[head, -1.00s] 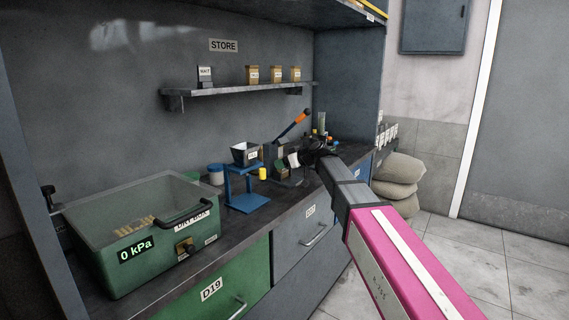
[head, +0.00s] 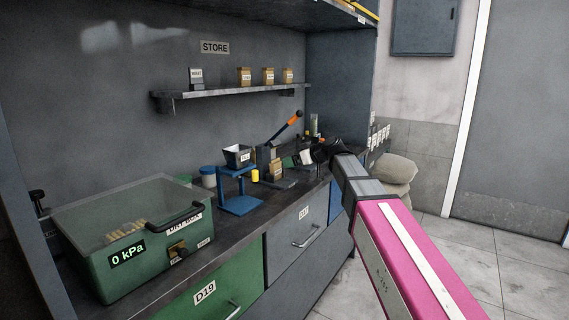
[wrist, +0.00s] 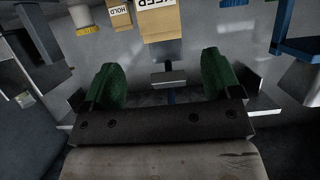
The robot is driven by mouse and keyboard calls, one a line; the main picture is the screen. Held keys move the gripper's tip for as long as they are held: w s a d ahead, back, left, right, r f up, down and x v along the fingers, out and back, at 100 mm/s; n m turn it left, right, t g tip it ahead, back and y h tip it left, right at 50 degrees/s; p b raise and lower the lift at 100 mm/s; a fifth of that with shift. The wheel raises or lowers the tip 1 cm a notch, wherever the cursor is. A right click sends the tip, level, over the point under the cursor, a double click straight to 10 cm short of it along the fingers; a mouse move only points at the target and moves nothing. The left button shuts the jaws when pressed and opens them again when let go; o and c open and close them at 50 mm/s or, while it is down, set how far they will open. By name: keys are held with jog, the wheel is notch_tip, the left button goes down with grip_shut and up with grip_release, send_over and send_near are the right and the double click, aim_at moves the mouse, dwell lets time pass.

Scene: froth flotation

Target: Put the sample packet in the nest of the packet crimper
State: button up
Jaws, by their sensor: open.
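The packet crimper (head: 262,158) stands on the bench behind the blue stand, its orange-tipped lever raised to the right. A small brown packet (head: 277,169) with a white label stands upright at the crimper; at this size I cannot tell whether it is fully in the nest. My gripper (head: 300,158) is just right of that packet, apart from it. In the wrist view my green fingers (wrist: 162,78) are spread wide with nothing held between them. A brown packet (wrist: 159,24) with a white label shows beyond them at the top edge, partly cut off.
A blue stand (head: 239,190) with a white-lined hopper and a yellow cylinder (head: 255,176) are left of the crimper. A green vacuum box (head: 130,235) fills the bench's left end. A wall shelf (head: 230,92) holds several small packets. Small bottles stand behind my gripper.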

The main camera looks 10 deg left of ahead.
jog(key=shift+v, duration=1.6)
